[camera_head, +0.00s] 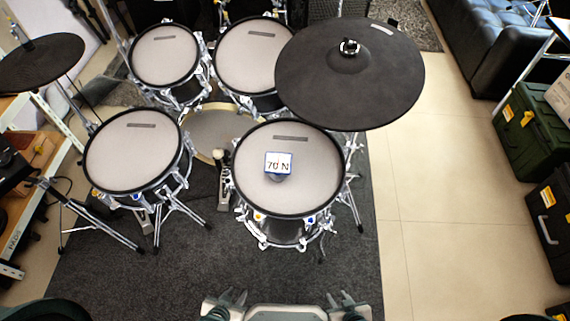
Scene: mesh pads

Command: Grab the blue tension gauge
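The blue tension gauge (278,165) is a small device with a blue-framed white face reading "70 N". It stands on the pale mesh pad (312,178) of the front right drum, a little left of the pad's middle. My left gripper (232,295) and my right gripper (341,296) are at the bottom edge of the head view, low and well short of the drum. Each shows two fingertips apart with nothing between them. Neither touches the gauge.
A large black cymbal pad (350,85) overhangs the back right of the gauge's drum. Another drum (132,165) stands to the left, with two more (165,55) (252,62) behind. Dark carpet (180,270) is clear in front. Green and black cases (530,130) line the right side.

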